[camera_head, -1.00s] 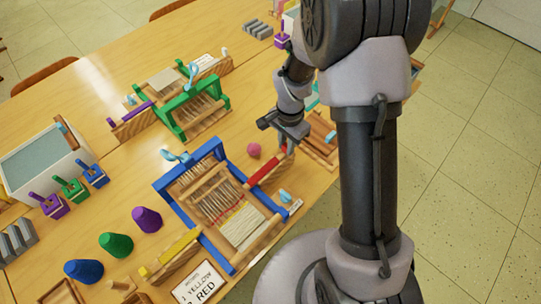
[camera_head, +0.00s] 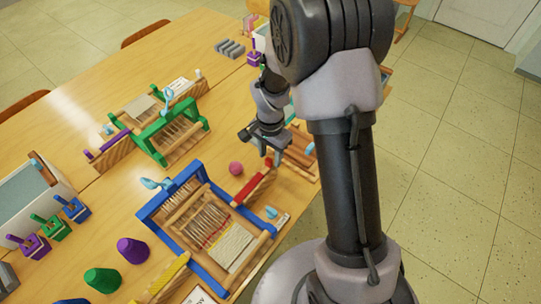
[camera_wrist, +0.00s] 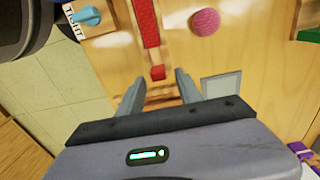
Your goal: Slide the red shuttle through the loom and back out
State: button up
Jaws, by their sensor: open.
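The blue-framed loom (camera_head: 150,207) stands on the table in the head view, with pale and red threads strung across it. The red shuttle (camera_head: 252,187) lies on a wooden rest at the loom's right side. It also shows in the wrist view (camera_wrist: 147,24), running up from near my fingers, with a smaller red part below it. My gripper (camera_head: 266,147) is above the rest's far end. In the wrist view my gripper (camera_wrist: 157,88) is open and empty, its fingers on either side of the rest's near end. Whether they touch it cannot be told.
A pink ball (camera_head: 236,168) lies close to the shuttle. A light-blue piece (camera_head: 271,212) sits by the loom's right corner. A green-framed loom (camera_head: 163,121) stands behind. Purple (camera_head: 132,249) and green (camera_head: 103,279) cones stand left.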

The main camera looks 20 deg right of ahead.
notch_tip(320, 180, up, 16)
jog(key=p, duration=0.5)
jog(key=s+a+r+n+t+y+b, duration=0.1)
jog(key=s+a+r+n+t, duration=0.1)
jog(key=s+r, duration=0.4)
jog(key=s+a+r+n+t+y+b, duration=0.1)
jog(key=s+a+r+n+t+b, duration=0.1)
jog(key=s+r, duration=0.5)
jog(key=s+a+n+t, duration=0.1)
jog(key=s+n, duration=0.1)
jog(key=s, duration=0.4)
jog(key=shift+s+a+n+t, duration=0.15)
jog(key=shift+s+n+t, duration=0.1)
jog(key=shift+n+t, duration=0.15)
